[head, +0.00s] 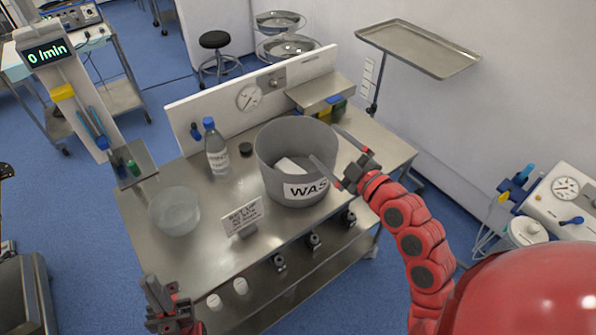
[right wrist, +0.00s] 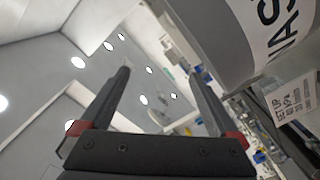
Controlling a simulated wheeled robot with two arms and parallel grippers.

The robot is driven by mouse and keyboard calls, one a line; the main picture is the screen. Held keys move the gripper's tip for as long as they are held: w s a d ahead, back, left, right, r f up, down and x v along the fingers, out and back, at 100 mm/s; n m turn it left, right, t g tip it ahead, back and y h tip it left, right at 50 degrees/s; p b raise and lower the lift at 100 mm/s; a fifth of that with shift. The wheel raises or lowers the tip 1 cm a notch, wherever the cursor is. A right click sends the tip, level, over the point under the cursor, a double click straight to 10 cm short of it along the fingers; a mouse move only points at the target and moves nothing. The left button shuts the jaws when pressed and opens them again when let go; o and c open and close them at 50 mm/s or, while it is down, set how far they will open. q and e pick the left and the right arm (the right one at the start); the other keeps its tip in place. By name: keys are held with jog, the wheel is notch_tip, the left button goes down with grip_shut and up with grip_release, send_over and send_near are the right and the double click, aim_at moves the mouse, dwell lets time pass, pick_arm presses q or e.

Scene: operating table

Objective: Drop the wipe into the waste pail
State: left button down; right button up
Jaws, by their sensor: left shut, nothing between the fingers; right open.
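The waste pail (head: 266,178) is a large grey round tub with a label reading "WAS…", standing on the steel table. A white wipe (head: 290,165) lies inside it, against the inner bottom or wall; I cannot tell which. My right gripper (head: 322,141) is open and empty at the pail's right rim, its fingertips reaching to the rim. In the right wrist view its fingers (right wrist: 159,72) are spread with nothing between them, and the pail (right wrist: 215,45) shows at upper right. My left gripper (head: 168,302) is shut and empty, low at the table's front left.
On the steel table (head: 150,207) stand a clear bowl (head: 175,210), a blue-capped bottle (head: 216,150), a small sign (head: 243,218) and a dark round cap (head: 246,149). A back panel with a gauge (head: 249,97) rises behind. An empty tray stand (head: 418,48) is at back right.

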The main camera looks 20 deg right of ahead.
jog(key=p+v, duration=0.2)
jog(key=v, duration=0.8)
jog(key=shift+r, duration=0.1)
